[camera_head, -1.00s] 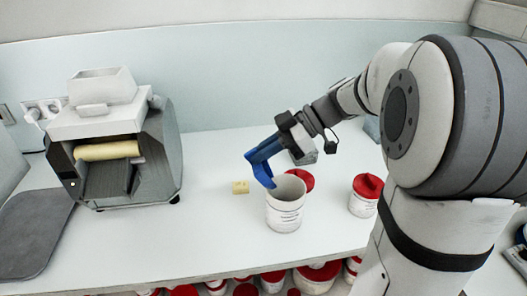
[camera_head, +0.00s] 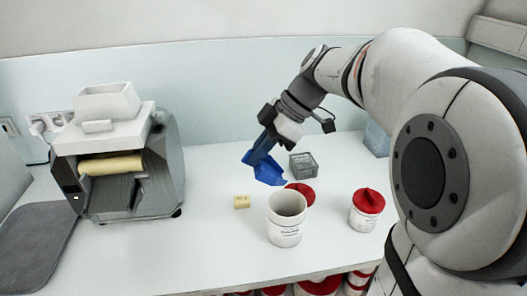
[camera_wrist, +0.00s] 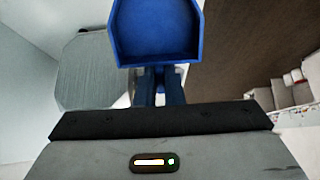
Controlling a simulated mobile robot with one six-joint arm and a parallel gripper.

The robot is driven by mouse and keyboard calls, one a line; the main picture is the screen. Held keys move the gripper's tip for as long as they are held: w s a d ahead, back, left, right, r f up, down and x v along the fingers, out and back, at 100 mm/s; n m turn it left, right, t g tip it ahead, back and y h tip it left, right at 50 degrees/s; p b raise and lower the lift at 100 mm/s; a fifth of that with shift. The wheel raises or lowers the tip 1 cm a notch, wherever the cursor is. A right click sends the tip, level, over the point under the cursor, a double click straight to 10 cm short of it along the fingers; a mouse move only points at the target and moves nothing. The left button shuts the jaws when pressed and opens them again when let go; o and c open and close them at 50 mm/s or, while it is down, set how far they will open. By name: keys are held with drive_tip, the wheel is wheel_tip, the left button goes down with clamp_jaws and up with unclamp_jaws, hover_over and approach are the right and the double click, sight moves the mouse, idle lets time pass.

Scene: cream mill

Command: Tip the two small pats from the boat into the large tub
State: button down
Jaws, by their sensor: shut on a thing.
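My gripper (camera_head: 270,140) is shut on the blue boat (camera_head: 264,168), which is held above the counter, behind and left of the large tub. In the wrist view the boat (camera_wrist: 158,30) shows a bare blue inside, with no pats visible in the part in view. The large white tub (camera_head: 286,228) stands upright and open on the counter.
A red lid (camera_head: 301,193) lies behind the tub. A smaller red-lidded tub (camera_head: 365,212) stands to the right. A grey wire basket (camera_head: 303,166) is behind. The mill (camera_head: 120,165) stands at left, beside a dark mat (camera_head: 35,235). The front middle counter is clear.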

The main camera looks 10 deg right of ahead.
drive_tip(key=r+h+p, duration=0.1)
drive_tip(key=h, duration=0.1)
drive_tip(key=a+r+h+p, duration=0.1)
drive_tip(key=h+p, duration=0.1)
drive_tip(key=r+h+p, duration=0.1)
drive_tip(key=shift+a+h+p, duration=0.4)
drive_tip(key=shift+a+r+h+p, duration=0.15)
drive_tip(key=shift+h+p, duration=0.25)
drive_tip(key=shift+h, duration=0.2)
